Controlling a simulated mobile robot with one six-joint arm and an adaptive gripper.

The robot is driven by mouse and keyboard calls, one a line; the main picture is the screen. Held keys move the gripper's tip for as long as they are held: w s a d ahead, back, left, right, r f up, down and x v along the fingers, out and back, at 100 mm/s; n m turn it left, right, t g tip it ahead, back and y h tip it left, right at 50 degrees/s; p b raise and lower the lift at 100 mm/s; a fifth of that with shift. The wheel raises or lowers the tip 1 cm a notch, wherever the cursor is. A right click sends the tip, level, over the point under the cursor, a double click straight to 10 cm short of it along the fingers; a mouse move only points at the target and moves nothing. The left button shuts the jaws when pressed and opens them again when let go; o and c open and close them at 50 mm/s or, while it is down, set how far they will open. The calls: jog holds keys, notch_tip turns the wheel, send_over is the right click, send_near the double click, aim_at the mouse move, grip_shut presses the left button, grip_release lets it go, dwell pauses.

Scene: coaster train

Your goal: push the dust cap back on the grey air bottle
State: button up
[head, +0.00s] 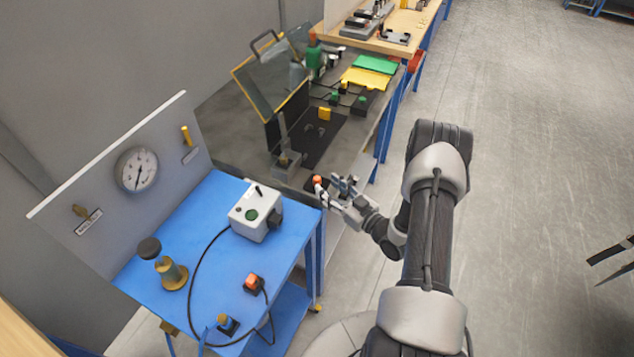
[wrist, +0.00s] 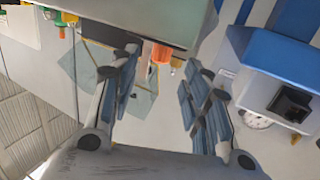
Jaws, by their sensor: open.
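My gripper (head: 338,188) is open at the front edge of the grey bench, right of the blue cart. In the wrist view its two fingers (wrist: 160,66) stand wide apart. A small orange piece (head: 318,180) is just left of the fingertips; it also shows in the wrist view (wrist: 160,52), between and beyond the fingers, with no visible contact. I cannot tell whether it is the dust cap. A greyish upright shape (head: 297,76) stands behind the clear guard, beside a green bottle (head: 314,58); I cannot tell whether it is the grey air bottle.
The blue cart (head: 205,215) holds a white control box (head: 254,212), a brass fitting (head: 172,274) and cabled orange-topped pieces. A gauge (head: 137,170) is on its back panel. The clear guard (head: 268,82) and a black plate (head: 318,135) are on the bench. The floor at right is mostly clear.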

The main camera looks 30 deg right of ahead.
aim_at(320, 180)
jog(key=shift+b+x, duration=0.4)
jog(key=shift+x, duration=2.7)
jog(key=shift+c, duration=0.5)
jog(key=c, duration=0.8)
